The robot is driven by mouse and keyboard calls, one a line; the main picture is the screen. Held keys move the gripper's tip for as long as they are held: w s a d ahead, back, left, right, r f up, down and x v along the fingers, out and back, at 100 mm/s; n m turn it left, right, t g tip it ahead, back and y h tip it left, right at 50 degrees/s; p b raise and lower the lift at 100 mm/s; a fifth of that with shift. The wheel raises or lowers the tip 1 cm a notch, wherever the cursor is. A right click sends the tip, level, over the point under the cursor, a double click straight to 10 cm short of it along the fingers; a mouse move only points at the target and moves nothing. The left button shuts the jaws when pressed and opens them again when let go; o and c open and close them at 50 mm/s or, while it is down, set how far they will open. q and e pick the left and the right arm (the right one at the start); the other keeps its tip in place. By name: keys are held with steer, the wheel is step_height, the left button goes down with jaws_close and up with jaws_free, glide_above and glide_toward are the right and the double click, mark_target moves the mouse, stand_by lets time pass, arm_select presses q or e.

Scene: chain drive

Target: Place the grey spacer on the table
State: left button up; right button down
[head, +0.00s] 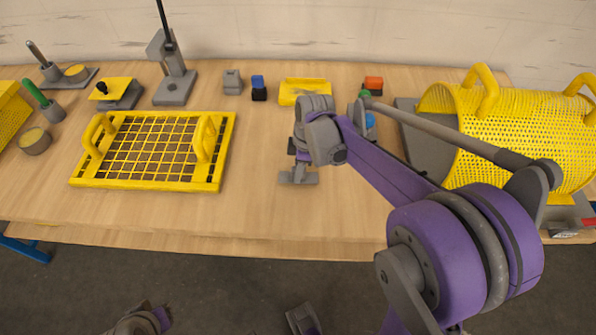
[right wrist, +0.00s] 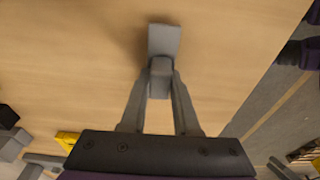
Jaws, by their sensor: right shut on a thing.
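The grey spacer (right wrist: 164,40) is a small pale grey block in the right wrist view. It sits between the fingertips of my right gripper (right wrist: 160,78) and sticks out past them. My right gripper is shut on it. The wooden table (right wrist: 90,60) lies beyond the spacer, with a soft shadow beside it; I cannot tell whether the two touch. In the head view my right gripper (head: 298,177) is over the middle front of the table (head: 255,205), and the spacer cannot be told apart from the grey fingers. My left gripper is not clearly seen.
A yellow mesh tray (head: 225,150) stands on the left of the table, a yellow perforated guard (head: 530,130) on the right. A yellow block (head: 305,86), a blue-and-black piece (head: 258,88) and a grey block (head: 232,82) stand behind. The table around the gripper is mostly clear.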

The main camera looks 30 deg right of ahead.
steer(key=shift+f, duration=0.35)
steer(key=shift+f, duration=0.2)
steer(key=c, duration=0.6)
jaws_free()
steer(key=shift+c, duration=0.2)
